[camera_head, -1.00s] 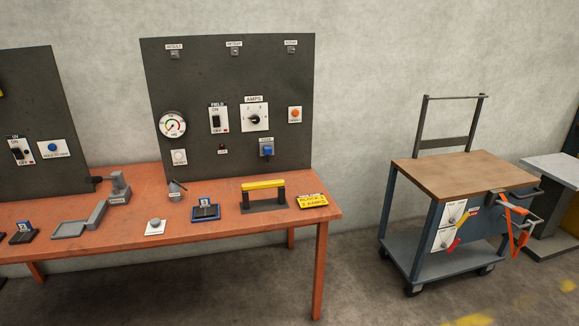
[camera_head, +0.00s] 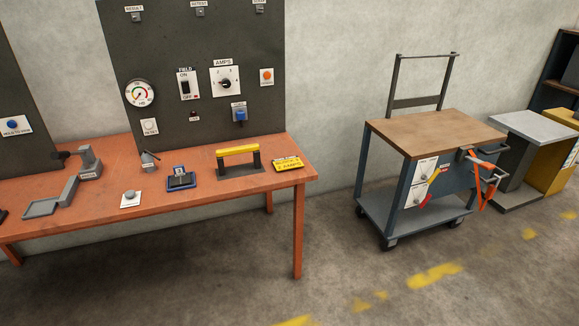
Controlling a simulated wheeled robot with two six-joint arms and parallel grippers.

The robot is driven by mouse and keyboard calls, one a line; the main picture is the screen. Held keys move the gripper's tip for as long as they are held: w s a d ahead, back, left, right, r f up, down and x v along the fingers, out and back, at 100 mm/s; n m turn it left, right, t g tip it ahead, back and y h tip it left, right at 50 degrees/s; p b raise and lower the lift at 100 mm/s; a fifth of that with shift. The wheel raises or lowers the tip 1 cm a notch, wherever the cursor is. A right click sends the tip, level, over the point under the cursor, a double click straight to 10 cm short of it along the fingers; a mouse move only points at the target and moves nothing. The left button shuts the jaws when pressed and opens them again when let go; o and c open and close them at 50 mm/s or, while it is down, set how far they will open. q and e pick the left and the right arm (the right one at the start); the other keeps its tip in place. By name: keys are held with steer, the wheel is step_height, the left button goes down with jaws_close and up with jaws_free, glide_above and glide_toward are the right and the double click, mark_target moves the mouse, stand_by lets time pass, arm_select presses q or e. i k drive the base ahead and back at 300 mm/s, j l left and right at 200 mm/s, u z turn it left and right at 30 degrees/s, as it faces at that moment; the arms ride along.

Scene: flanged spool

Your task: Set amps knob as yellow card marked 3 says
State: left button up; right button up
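The AMPS knob (camera_head: 226,83) is a dark knob on a white numbered plate on the dark upright panel. Its exact setting is too small to read surely. A yellow card (camera_head: 288,163) with dark print lies on the orange table near its right end; a word and "AMPS" seem to be on it, but the number is not clear. A blue stand with a small card marked 3 (camera_head: 180,177) may be on the table left of the yellow-topped handle. Neither of my grippers is in view.
The panel also holds a gauge (camera_head: 140,93), a FIELD switch (camera_head: 185,85), an orange button (camera_head: 266,76) and a blue part (camera_head: 240,115). A yellow-topped handle (camera_head: 238,150) stands on the orange table (camera_head: 220,205). A cart (camera_head: 436,132) stands right, with open floor between.

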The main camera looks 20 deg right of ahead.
mark_target(226, 83)
steer(key=i+l+z, duration=0.1)
steer(key=i+l, duration=0.35)
steer(key=i+l+z, duration=0.1)
steer(key=i+l, duration=0.25)
steer(key=i, duration=0.15)
